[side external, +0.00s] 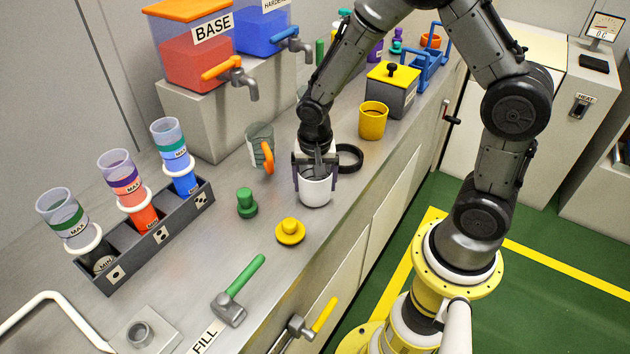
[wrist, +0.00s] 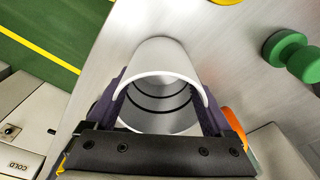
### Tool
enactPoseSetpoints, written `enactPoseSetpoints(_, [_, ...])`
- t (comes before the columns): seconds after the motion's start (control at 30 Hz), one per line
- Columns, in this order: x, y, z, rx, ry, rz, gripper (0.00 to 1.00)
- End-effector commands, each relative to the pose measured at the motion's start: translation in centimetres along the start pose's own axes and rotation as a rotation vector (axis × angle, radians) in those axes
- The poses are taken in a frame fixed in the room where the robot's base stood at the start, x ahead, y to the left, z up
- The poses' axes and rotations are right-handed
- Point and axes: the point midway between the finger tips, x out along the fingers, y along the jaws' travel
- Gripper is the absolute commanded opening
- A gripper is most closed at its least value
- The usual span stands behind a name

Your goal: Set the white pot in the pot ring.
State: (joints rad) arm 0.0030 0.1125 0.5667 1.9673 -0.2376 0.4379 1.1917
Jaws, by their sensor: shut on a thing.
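The white pot (side external: 315,192) is upright between the two fingers of my gripper (side external: 315,178), near the counter's front edge. In the wrist view, the open pot (wrist: 163,75) fills the space between the purple fingers of my gripper (wrist: 165,100), which press on its sides. I cannot tell whether its base touches the counter. A black ring (side external: 358,163), which looks like the pot ring, lies on the counter just behind and right of the pot, partly hidden by my gripper. The ring does not show in the wrist view.
A green knob piece (side external: 247,203) and a yellow one (side external: 290,232) stand left of the pot. A clear jug with an orange handle (side external: 267,157) is behind left. A yellow cup (side external: 373,120) stands beyond the ring.

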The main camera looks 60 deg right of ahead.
Motion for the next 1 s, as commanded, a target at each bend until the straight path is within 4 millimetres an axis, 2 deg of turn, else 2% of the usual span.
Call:
enactPoseSetpoints(0.27, [0.5, 0.0, 0.1, -0.001, 0.000, 0.001, 0.32])
enactPoseSetpoints(0.3, [0.6, 0.0, 0.1, -0.001, 0.000, 0.001, 0.88])
enactPoseSetpoints(0.37, [0.5, 0.0, 0.1, -0.001, 0.000, 0.001, 0.99])
enactPoseSetpoints(0.73, [0.3, 0.0, 0.1, 0.000, 0.000, 0.001, 1.00])
enactPoseSetpoints(0.87, [-1.7, -0.1, 0.0, -0.001, 0.004, -0.005, 1.00])
enactPoseSetpoints(1.0, [-4.7, 0.1, -0.7, 0.002, 0.005, -0.006, 1.00])
